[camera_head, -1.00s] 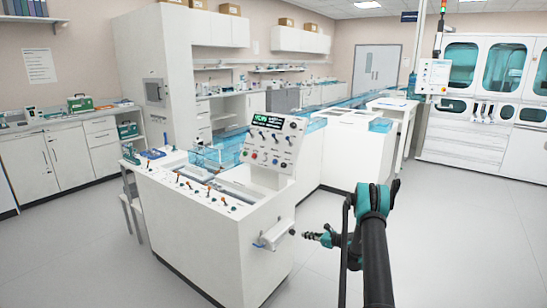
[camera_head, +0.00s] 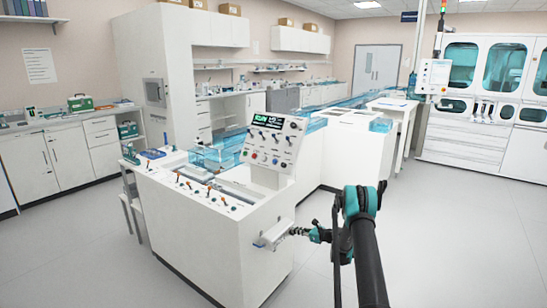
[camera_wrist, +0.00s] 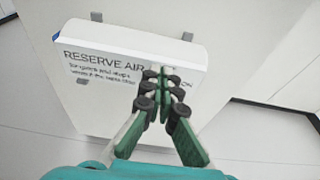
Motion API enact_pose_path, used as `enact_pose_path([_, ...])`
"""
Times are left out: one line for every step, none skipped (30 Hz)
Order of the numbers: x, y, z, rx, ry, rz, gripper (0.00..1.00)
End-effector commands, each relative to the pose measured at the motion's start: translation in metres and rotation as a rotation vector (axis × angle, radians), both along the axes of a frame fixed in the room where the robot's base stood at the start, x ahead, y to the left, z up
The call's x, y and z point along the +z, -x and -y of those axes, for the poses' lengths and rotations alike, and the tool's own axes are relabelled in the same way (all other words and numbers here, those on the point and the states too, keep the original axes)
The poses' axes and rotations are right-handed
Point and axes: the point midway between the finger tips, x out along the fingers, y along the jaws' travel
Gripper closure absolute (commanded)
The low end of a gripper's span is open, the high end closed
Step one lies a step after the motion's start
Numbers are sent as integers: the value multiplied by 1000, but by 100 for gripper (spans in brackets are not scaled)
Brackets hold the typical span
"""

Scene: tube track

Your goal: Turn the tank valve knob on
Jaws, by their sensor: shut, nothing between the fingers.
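A white box labelled RESERVE AIR (camera_wrist: 110,51) juts from the end of the white console. It also shows in the head view (camera_head: 272,232). The wrist view shows smaller print under the label and part of the word ON at its right. My gripper (camera_wrist: 161,78) is shut, with its dark pads together in front of the right part of the box face. In the head view my gripper (camera_head: 293,231) is just right of the box. I cannot make out the valve knob; the fingers cover part of the face. Contact cannot be told.
The console (camera_head: 215,245) carries several small levers and a raised control panel (camera_head: 273,141) with a lit display. Open floor (camera_head: 440,240) lies to the right. White cabinets stand at the back right, and a counter (camera_head: 70,122) runs along the left wall.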

Motion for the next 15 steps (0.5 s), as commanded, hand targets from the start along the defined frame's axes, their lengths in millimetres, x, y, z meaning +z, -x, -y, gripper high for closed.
enact_pose_path([0, 0, 0, 0, 0, 0, 100])
enact_pose_path([0, 0, 0, 0, 0, 0, 100])
enact_pose_path([-1, 0, 0, 0, 0, 0, 100])
enact_pose_path([-1, 0, 0, 0, 0, 0, 100])
enact_pose_path([-1, 0, 0, 0, 0, 0, 100])
enact_pose_path([-2, -1, 0, 0, 0, 0, 100])
enact_pose_path([-2, -1, 1, 0, 0, 0, 100])
enact_pose_path([-2, -1, 1, 0, 0, 0, 100])
enact_pose_path([-3, -1, 1, 0, 0, 0, 100])
enact_pose_path([-3, -1, 1, 0, 0, 0, 100])
enact_pose_path([-3, -1, 1, 0, 0, 0, 100])
enact_pose_path([-4, -1, 1, 0, 0, 0, 100])
enact_pose_path([-3, -1, 1, 0, 0, 0, 100])
enact_pose_path([-4, -1, 1, 0, 1, -1, 100])
enact_pose_path([-4, -1, 1, 0, 1, -1, 100])
